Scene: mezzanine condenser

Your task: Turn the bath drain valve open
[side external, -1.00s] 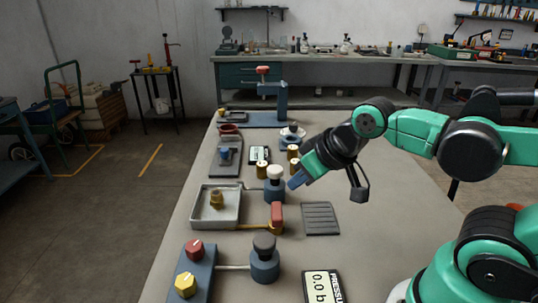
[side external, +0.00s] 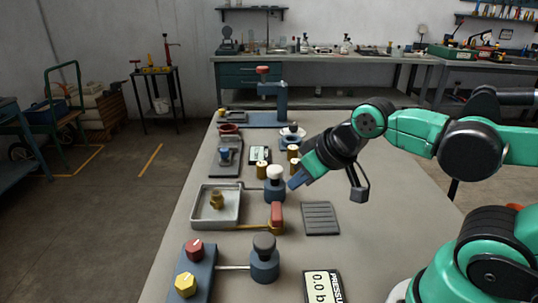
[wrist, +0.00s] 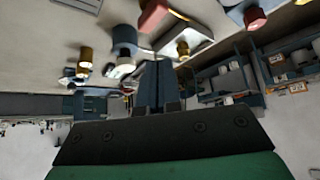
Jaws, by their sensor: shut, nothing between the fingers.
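A shallow pale tray (side external: 197,228) holds a brass fitting (side external: 217,199). A brass pipe runs from its front right to an upright red handle (side external: 277,213), which looks like the bath drain valve; no label is readable. The red handle also shows at the top of the wrist view (wrist: 153,14). My gripper (side external: 295,183) is shut and empty, pointing down and left. It is just right of a blue post with a white knob (side external: 274,172), behind the red handle in the side view. Whether it touches the post cannot be told. The closed fingers (wrist: 157,84) show in the wrist view.
A grey ribbed plate (side external: 320,219) lies right of the handle. A blue post with a dark knob (side external: 264,243) and a panel with red and yellow knobs (side external: 199,268) stand in front. Brass cylinders (side external: 262,170) are behind. The bench's right side is mostly clear.

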